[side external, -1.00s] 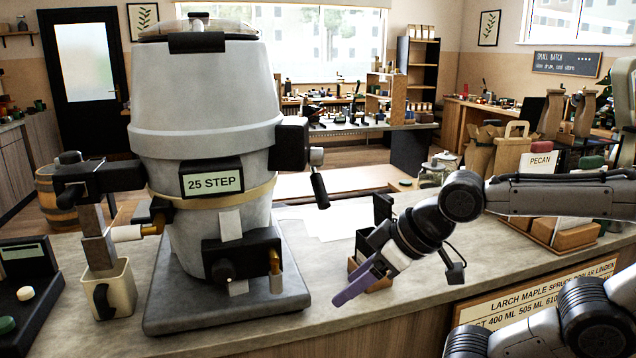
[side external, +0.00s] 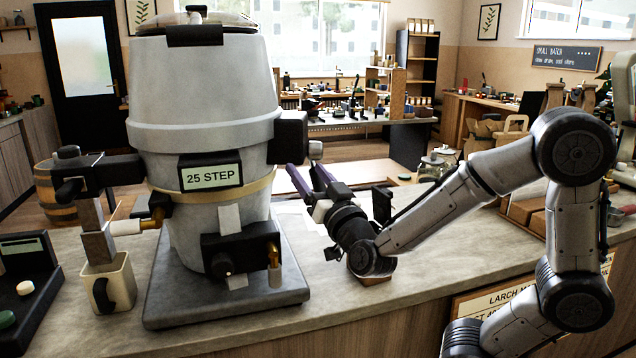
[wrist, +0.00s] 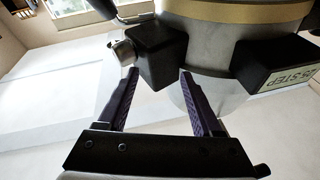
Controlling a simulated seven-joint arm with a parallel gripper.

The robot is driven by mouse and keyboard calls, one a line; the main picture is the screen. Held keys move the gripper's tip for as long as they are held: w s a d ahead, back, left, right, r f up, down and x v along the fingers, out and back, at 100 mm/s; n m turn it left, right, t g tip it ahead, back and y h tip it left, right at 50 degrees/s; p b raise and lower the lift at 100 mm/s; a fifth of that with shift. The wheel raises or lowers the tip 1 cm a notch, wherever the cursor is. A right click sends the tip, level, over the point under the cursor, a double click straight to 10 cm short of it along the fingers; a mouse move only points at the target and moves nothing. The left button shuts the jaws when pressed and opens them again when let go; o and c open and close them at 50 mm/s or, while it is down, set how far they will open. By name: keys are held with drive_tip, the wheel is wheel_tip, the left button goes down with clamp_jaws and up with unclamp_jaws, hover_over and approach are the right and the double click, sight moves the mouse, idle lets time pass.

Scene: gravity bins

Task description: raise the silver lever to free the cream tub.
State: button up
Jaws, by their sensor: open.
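A silver pivot (side external: 315,150) sticks out from the black block on the drum's right side. It looks like the silver lever's end; its black handle is mostly hidden behind my gripper. My gripper (side external: 303,168) is open, purple fingers pointing up and left, just below the block. In the wrist view the spread fingers (wrist: 158,78) are on either side of the space before the black block, with the silver pivot (wrist: 122,52) near the left fingertip. Nothing is held. A cream tub (side external: 109,285) stands at left, with a grey bar coming down into it.
The large pale drum (side external: 205,100), labelled 25 STEP, stands on a dark base plate (side external: 160,310) on the counter. A small black stand (side external: 382,205) is right of my gripper. The counter front (side external: 400,290) is mostly clear.

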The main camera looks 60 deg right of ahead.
drive_tip(key=s+d+f+m+g+h, duration=0.1)
drive_tip(key=s+d+f+g+h, duration=0.1)
drive_tip(key=s+f+g+h, duration=0.25)
drive_tip(key=n+t, duration=0.2)
approach(318, 182)
drive_tip(key=x, duration=0.7)
drive_tip(key=f+x, duration=0.1)
drive_tip(key=x, duration=0.3)
drive_tip(key=shift+d, duration=0.35)
drive_tip(key=shift+c, duration=0.2)
clamp_jaws()
idle(0.6)
